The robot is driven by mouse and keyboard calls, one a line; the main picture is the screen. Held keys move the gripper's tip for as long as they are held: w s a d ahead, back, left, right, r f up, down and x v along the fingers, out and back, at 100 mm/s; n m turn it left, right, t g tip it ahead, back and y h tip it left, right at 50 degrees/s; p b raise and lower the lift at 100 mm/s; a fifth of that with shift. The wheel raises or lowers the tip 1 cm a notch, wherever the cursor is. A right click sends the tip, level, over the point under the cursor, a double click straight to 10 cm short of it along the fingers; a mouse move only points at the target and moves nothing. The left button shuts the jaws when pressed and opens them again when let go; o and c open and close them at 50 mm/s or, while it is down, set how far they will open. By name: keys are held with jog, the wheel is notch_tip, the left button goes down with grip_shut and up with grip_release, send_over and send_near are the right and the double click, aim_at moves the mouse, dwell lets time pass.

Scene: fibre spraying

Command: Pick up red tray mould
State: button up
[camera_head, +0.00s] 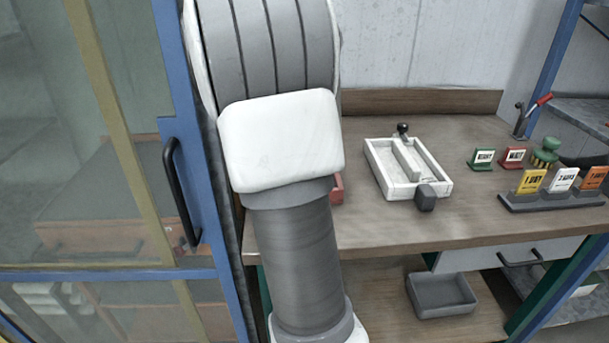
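A small part of a red object (338,188), which looks like the red tray mould, shows on the wooden workbench (300,238) just right of my arm. The rest of it is hidden behind my arm, so its full shape and what touches it cannot be told. My arm fills the centre-left of the view and runs from top to bottom. My gripper is not in the picture.
A white tray-like fixture (375,153) with a black-knobbed lever stands mid-bench. Small green and red label blocks, a green stacked piece (545,152) and a rack of coloured tags (550,199) sit right. A grey bin (441,295) is below. A blue-framed glazed door (205,180) stands left.

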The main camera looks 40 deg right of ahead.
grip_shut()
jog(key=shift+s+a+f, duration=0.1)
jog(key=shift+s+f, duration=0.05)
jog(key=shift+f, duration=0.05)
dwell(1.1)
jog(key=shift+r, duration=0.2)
